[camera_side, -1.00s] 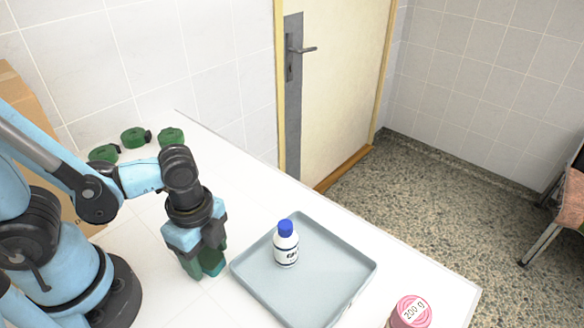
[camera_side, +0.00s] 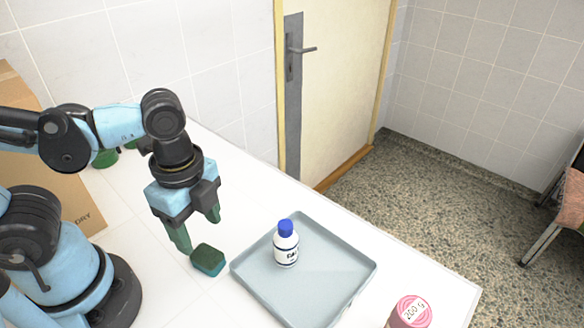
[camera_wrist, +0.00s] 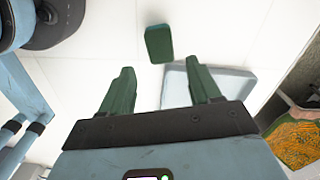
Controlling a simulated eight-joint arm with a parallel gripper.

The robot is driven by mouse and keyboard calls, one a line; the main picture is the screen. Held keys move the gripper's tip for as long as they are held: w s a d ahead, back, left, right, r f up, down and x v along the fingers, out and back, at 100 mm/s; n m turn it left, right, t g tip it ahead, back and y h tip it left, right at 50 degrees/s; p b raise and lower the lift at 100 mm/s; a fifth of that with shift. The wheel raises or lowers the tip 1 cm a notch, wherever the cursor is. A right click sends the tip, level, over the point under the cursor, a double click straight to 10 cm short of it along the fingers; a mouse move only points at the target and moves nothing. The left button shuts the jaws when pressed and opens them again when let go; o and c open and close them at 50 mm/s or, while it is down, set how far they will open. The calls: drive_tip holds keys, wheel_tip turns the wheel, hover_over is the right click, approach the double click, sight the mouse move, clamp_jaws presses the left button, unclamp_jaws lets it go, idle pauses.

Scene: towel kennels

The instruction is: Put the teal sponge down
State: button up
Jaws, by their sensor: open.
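The teal sponge (camera_side: 208,260), with a dark green top, lies on the white table just left of the grey tray. It is apart from the tray in the side view. My gripper (camera_side: 198,233) is above the sponge and a little to its upper left, open and empty. In the wrist view the sponge (camera_wrist: 159,44) lies beyond the fingertips, and my gripper (camera_wrist: 160,80) shows its two green fingers spread with nothing between them.
The grey tray (camera_side: 328,303) holds a white bottle with a blue cap (camera_side: 286,244). A pink-lidded jar (camera_side: 411,311) stands at the table's front right. Green rolls (camera_side: 104,157) are partly hidden behind my arm. A cardboard box (camera_side: 60,205) stands at the left.

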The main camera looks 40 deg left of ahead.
drive_tip(key=w+a+r+n+t, duration=0.2)
drive_tip(key=w+r+n+t, duration=0.1)
drive_tip(key=w+n, duration=0.2)
drive_tip(key=shift+a+r+n+h, duration=0.3)
drive_tip(key=shift+a+n, duration=0.05)
drive_tip(key=shift+n, duration=0.55)
drive_tip(key=shift+o, duration=1)
drive_tip(key=w+a+r+n+t, duration=0.1)
drive_tip(key=w+a+n+t, duration=0.3)
drive_tip(key=n, duration=0.4)
drive_tip(key=shift+w+a+r, duration=0.4)
drive_tip(key=shift+w+a, duration=0.1)
drive_tip(key=shift+w, duration=0.15)
drive_tip(key=shift+d+n, duration=0.1)
drive_tip(key=shift+n, duration=0.2)
